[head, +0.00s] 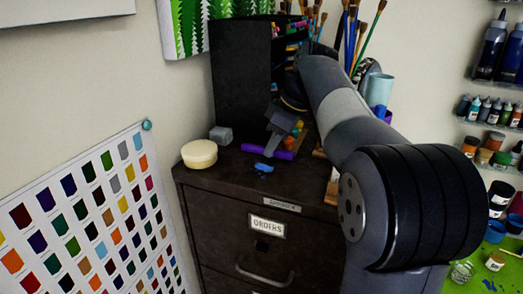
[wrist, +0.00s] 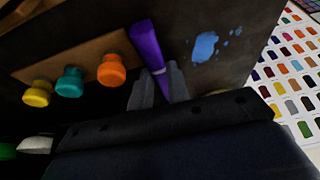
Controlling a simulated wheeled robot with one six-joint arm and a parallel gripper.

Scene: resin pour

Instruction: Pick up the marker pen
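The marker pen is a purple stick (head: 267,152) lying flat on the dark cabinet top (head: 232,170). My gripper (head: 268,147) is down at the pen in the head view. In the wrist view my gripper (wrist: 160,76) has one finger on each side of the pen, very close to it. Whether both fingers press on it cannot be made out. The pen's lower end is hidden by the gripper.
Orange (wrist: 111,70), teal (wrist: 70,80) and yellow (wrist: 38,93) bottle caps stand close left of the fingers. A cream round tub (head: 199,154) and grey block (head: 221,135) sit left of the pen. A blue paint splash (head: 264,167) is in front. A dark organizer (head: 240,80) rises behind.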

